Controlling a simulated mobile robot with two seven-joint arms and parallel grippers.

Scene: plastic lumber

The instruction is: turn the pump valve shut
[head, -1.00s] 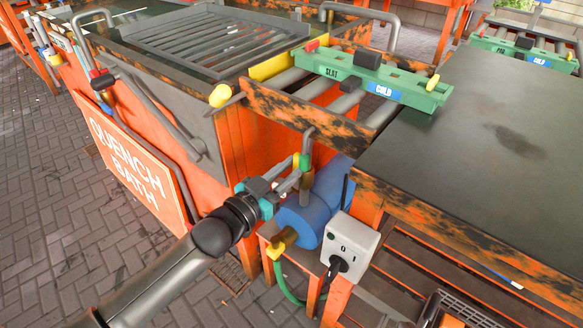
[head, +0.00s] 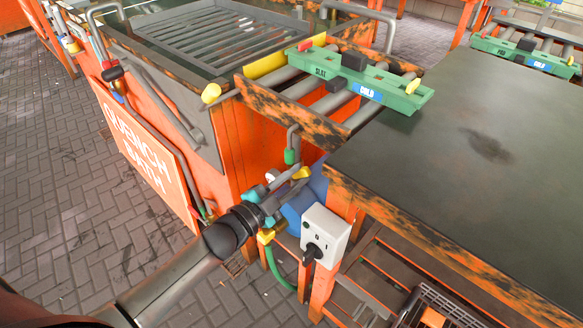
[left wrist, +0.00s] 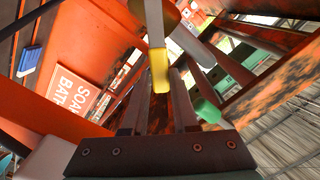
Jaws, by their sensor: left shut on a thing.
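The pump valve's yellow-tipped lever (head: 301,173) sticks out beside the blue pump (head: 316,187), below a green pipe fitting (head: 290,156). My left gripper (head: 278,190) is shut on the lever, and its wrist partly covers the pump. In the left wrist view the lever's yellow end (left wrist: 160,72) lies between my two dark fingers (left wrist: 157,110). A green fitting (left wrist: 207,110) shows to their right. The exact contact is hard to see. My right gripper is not in view.
A white switch box (head: 325,232) stands right of the pump, close to my gripper. The dark-topped table (head: 460,150) is at the right. The orange quench bath (head: 140,150) is at the left. A green bar (head: 360,78) lies across the rollers.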

